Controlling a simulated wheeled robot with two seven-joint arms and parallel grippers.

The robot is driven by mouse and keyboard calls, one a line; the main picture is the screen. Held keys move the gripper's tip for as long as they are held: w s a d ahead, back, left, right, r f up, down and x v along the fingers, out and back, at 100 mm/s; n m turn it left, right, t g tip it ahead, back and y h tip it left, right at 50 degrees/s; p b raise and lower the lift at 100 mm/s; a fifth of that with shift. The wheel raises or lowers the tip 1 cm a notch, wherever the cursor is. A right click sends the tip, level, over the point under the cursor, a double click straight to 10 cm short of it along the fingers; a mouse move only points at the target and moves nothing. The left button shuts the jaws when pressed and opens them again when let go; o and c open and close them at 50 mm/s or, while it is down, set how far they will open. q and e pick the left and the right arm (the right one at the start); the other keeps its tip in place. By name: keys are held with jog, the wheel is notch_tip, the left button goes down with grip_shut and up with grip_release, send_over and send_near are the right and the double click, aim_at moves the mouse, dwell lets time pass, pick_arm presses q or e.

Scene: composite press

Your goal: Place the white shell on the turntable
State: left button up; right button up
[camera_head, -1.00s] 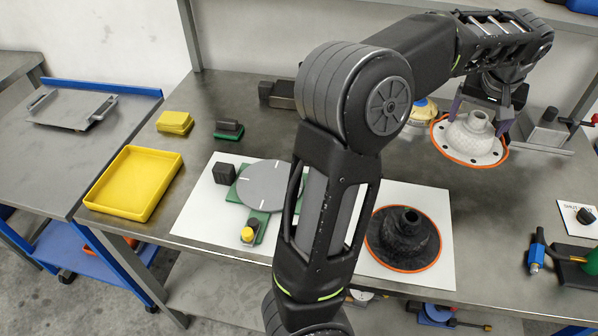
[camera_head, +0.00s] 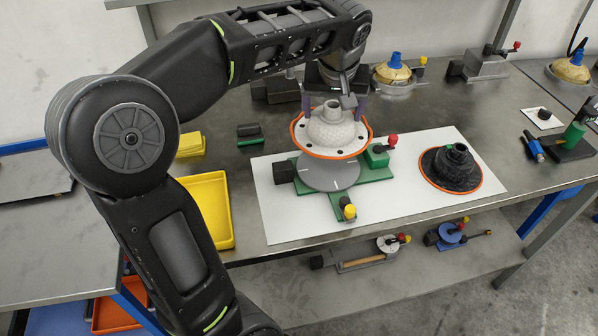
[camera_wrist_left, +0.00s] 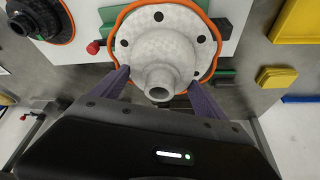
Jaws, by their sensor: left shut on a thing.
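The white shell (camera_head: 330,135), a pale dome with a neck, a holed flange and an orange rim, is held by my left gripper (camera_head: 337,98). Its two purple fingers are on either side of the neck. The shell looks upright and appears above the back part of the grey turntable disc (camera_head: 331,177), hiding that part; the exact gap cannot be told. In the left wrist view the shell (camera_wrist_left: 165,45) lies between the fingers of the gripper (camera_wrist_left: 161,78). The turntable sits on a green base with a red-knob clamp (camera_head: 378,155) and a yellow-knob clamp (camera_head: 347,209). My right gripper is not seen.
A black shell (camera_head: 450,168) with an orange rim lies on the white sheet (camera_head: 285,222), right of the turntable. A dark block (camera_head: 284,171) stands left of the disc. A yellow tray (camera_head: 208,208) is further left. A fixture with a tan dome (camera_head: 395,75) stands behind.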

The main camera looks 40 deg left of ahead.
pick_arm(q)
jog(key=shift+s+a, duration=0.1)
jog(key=shift+s, duration=0.05)
jog(key=shift+w+f, duration=0.1)
jog(key=shift+w, duration=0.25)
jog(key=shift+s+f, duration=0.1)
jog(key=shift+s, duration=0.05)
send_over(328, 166)
notch_tip(328, 166, down, 6)
jog(key=shift+f, duration=0.1)
jog(key=shift+f, duration=1.75)
jog(key=shift+f, duration=0.2)
jog(key=o, duration=1.5)
